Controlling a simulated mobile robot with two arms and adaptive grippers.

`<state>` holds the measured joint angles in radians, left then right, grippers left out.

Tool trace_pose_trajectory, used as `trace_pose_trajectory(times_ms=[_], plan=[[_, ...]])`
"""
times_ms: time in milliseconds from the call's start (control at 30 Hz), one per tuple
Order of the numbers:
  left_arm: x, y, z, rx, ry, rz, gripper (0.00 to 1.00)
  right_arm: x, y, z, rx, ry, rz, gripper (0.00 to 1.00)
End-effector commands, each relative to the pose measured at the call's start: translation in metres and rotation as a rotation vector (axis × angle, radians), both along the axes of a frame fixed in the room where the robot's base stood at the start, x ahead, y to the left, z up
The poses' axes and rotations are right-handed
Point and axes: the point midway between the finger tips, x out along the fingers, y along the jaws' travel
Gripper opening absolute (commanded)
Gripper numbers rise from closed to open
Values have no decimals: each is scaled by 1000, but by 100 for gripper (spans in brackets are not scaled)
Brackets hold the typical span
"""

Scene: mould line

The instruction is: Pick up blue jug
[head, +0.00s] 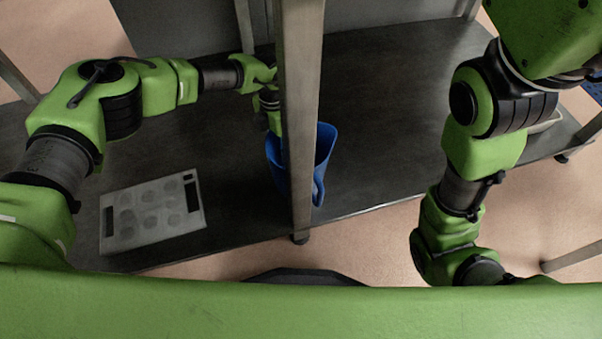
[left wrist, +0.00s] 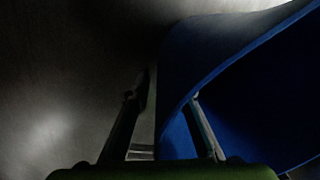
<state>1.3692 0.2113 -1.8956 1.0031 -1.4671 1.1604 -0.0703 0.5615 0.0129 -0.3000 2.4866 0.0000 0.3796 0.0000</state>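The blue jug (head: 276,166) stands on the dark metal table near its front edge, partly hidden behind a metal post. Its handle shows to the right of the post. In the left wrist view the jug (left wrist: 205,55) fills the right side. My left gripper (head: 272,122) is at the jug's left rim, partly hidden by the post. In the wrist view the left gripper (left wrist: 169,92) has its fingers apart, one outside the jug and one over its inside, with the wall between them. A gap shows beside the outer finger.
The metal post (head: 301,100) rises directly in front of the jug. A grey tray with round hollows (head: 152,212) lies on the table (head: 390,110) at the left. A pale container (head: 546,122) sits at the right end. The table's middle right is clear.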

Motion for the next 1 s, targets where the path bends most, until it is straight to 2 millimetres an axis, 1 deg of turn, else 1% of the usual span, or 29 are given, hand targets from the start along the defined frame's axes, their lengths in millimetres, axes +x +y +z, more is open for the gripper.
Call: trace_pose_trajectory(times_ms=[33, 300, 367, 400, 800, 1000], plan=[[0, 0, -4, 0, 0, 0, 21, -2, 0, -1, 0, -6, 0, 40], [0, 0, -3, 0, 0, 0, 21, -3, 0, 1, -1, -8, -1, 40], [0, 0, -3, 0, 0, 0, 6, -3, 0, 1, -1, -8, -1, 40], [0, 0, -3, 0, 0, 0, 0, -3, 0, 1, -1, -8, -1, 40], [0, 0, -2, -1, -1, 1, 0, -3, 0, 2, -1, -8, -1, 40], [1, 1, 8, -1, -1, 2, 0, -3, 0, 7, 2, -12, 2, 40]])
